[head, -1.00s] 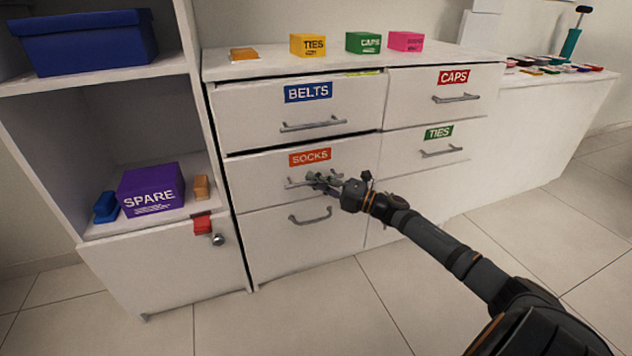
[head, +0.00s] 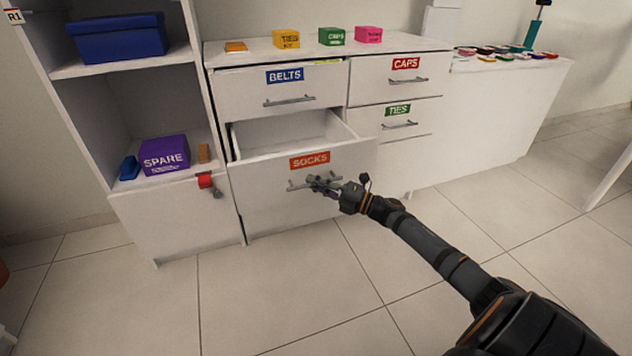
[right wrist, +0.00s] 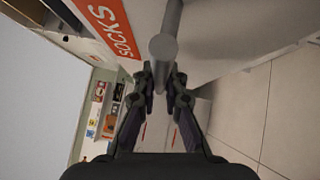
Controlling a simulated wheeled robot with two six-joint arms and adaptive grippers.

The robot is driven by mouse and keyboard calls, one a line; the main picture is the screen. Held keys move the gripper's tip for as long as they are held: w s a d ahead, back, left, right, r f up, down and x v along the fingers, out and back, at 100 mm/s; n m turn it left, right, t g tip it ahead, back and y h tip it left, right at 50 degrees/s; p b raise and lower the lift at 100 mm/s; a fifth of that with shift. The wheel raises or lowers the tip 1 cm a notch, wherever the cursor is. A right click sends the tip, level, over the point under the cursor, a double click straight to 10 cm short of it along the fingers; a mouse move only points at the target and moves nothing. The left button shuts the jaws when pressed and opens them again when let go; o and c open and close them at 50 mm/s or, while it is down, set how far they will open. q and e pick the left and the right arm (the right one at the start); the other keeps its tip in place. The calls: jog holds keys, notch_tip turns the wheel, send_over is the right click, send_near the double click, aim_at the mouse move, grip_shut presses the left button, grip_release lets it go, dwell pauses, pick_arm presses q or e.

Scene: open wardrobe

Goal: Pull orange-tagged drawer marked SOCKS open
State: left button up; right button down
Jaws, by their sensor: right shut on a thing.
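The SOCKS drawer (head: 258,203) has a white front with an orange tag (head: 309,160) and stands well out from the dresser. Its inside (head: 285,132) shows from above and looks empty. My right gripper (head: 322,184) is shut on the drawer's grey bar handle (head: 298,187). In the right wrist view, the fingers (right wrist: 160,75) close around the handle bar (right wrist: 165,42), with the orange SOCKS tag (right wrist: 113,30) beside it. My left gripper is not in view.
The BELTS drawer (head: 240,95), CAPS drawer (head: 365,88) and TIES drawer (head: 362,121) are closed or nearly so. Small boxes stand on the dresser top (head: 225,51). An open shelf with a purple SPARE box (head: 164,154) stands at left. The tiled floor (head: 300,290) in front is clear.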

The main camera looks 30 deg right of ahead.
jog(key=shift+s, duration=0.25)
jog(key=c, duration=1.4)
grip_release()
jog(key=v, duration=1.2)
